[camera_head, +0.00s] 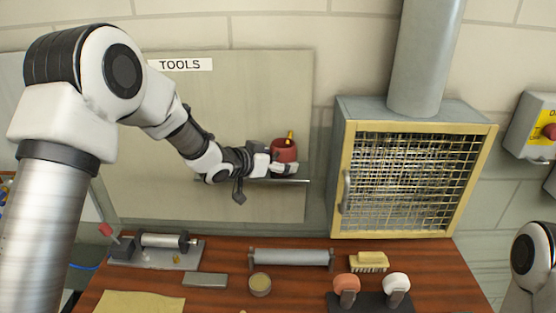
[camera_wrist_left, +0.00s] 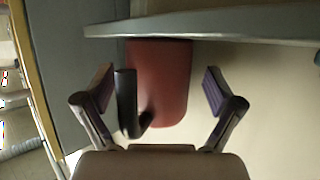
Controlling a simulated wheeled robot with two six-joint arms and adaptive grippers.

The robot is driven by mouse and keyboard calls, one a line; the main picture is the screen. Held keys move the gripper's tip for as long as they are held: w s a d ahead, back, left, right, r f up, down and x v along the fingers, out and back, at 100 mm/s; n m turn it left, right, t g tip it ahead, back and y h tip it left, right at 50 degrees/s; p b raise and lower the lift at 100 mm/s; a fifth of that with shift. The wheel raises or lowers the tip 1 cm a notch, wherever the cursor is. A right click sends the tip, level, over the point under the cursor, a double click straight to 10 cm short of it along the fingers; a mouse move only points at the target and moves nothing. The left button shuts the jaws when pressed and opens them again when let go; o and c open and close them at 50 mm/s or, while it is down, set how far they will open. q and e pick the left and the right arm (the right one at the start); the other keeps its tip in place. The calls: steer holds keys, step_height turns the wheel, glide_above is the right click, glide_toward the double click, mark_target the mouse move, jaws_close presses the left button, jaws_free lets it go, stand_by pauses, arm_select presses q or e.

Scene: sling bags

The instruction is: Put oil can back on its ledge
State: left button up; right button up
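The oil can (camera_head: 284,150) is red with a brass-coloured spout and appears upright on the thin ledge (camera_head: 301,181) of the tools board. In the left wrist view, the red can body (camera_wrist_left: 165,80) meets the grey ledge (camera_wrist_left: 220,27), which runs across the top of that picture. A dark handle (camera_wrist_left: 127,100) shows beside the body. My left gripper (camera_head: 281,167) is at the can, and its lower part is partly hidden there. In the left wrist view, my left gripper's fingers (camera_wrist_left: 158,75) are spread either side of the can, with gaps visible. My right gripper is out of view.
The tools board (camera_head: 240,90) is behind the ledge. A caged hood (camera_head: 415,180) with a duct stands close to the right. Below is a wooden bench (camera_head: 225,295) with a roller (camera_head: 290,258), a brush (camera_head: 368,261), a round tin (camera_head: 260,284) and two knobbed tools.

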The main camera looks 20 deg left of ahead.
arm_select(q)
steer(key=shift+r, duration=0.2)
steer(key=shift+s+a, duration=0.15)
steer(key=shift+s, duration=0.15)
steer(key=b+v, duration=0.3)
steer(key=v, duration=0.8)
steer(key=shift+s+r, duration=0.15)
steer(key=shift+r, duration=0.15)
